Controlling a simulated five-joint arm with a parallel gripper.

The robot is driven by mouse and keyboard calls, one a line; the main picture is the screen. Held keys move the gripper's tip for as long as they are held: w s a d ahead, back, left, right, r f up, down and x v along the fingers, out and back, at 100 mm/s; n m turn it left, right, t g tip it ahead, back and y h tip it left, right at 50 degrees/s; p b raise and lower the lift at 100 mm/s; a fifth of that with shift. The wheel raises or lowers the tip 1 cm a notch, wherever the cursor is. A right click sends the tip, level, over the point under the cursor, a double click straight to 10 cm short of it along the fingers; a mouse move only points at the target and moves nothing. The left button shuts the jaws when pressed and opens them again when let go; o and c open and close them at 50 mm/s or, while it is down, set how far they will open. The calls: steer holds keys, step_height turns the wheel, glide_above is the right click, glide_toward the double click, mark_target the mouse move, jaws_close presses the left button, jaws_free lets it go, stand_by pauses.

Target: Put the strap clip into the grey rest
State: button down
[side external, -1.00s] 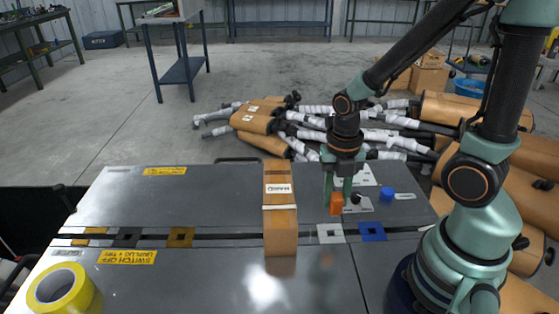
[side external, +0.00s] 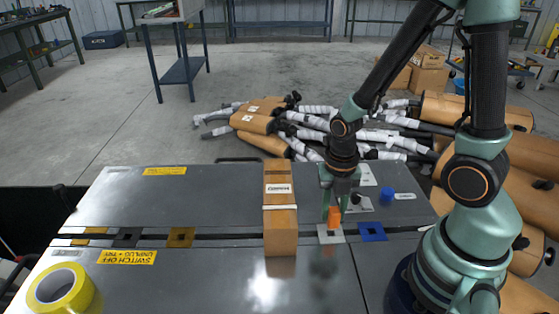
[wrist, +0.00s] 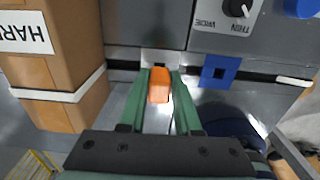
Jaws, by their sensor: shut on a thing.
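The strap clip is a small orange block (side external: 334,216), held between the fingertips of my gripper (side external: 334,210). The clip also shows in the wrist view (wrist: 159,86), between the two green fingers (wrist: 159,90). The grey rest (side external: 331,239) is a light square plate on the dark slot of the bench. In the side view the clip stands in front of the plate's middle and hides its opening. In the wrist view a part of the grey rest (wrist: 160,56) shows just beyond the clip. I cannot tell whether the clip touches the rest.
A tall cardboard box (side external: 280,225) stands left of my gripper and also shows in the wrist view (wrist: 60,60). A blue rest (side external: 373,232) lies close to the right. A blue knob (side external: 386,194) is behind it. Yellow tape (side external: 62,290) lies at the front left.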

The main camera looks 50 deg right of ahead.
mark_target(334, 208)
steer(key=shift+f, duration=0.8)
steer(key=shift+f, duration=0.4)
stand_by(1.5)
steer(key=c, duration=0.5)
jaws_free()
steer(key=shift+r, duration=6)
